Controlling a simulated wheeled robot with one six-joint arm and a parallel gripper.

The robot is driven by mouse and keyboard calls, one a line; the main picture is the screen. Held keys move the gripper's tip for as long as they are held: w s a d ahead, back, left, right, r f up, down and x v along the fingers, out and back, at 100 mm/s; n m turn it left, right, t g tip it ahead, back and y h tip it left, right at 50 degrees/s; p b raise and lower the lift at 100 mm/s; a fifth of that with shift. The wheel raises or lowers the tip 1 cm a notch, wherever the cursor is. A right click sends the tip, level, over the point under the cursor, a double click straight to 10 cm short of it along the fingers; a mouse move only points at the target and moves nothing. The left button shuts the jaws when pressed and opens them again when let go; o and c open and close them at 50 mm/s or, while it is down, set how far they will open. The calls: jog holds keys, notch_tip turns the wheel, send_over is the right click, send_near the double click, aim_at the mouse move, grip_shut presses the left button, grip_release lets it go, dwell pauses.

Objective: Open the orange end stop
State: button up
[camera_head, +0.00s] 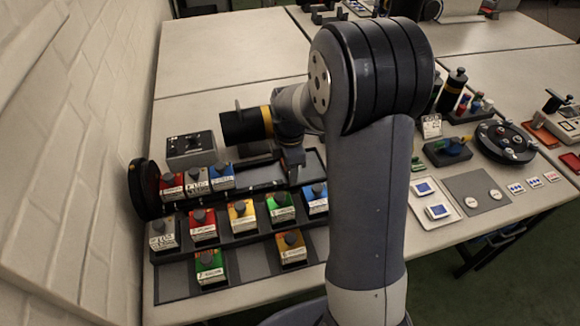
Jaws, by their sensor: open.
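My gripper (293,167) hangs below my wrist over the back of the black block rack (172,243). Its jaws are open and small in the picture, and I see nothing between them. An orange end stop cannot be picked out for certain. A black cylinder with an orange-yellow band (266,122) lies level beside my wrist; I cannot tell whether it is part of my arm. Flat orange pieces (541,133) lie at the far right. My arm hides the table's middle.
Several coloured, labelled blocks, such as a red block (203,225) and a yellow block (241,215), stand in the rack. A grey box (191,148) is behind them. A brick wall (75,130) closes the left. A round black fixture (503,141) is right. The back table (225,50) is mostly clear.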

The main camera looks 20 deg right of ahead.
jog(key=shift+c, duration=0.2)
grip_shut()
jog(key=shift+a+r, duration=0.1)
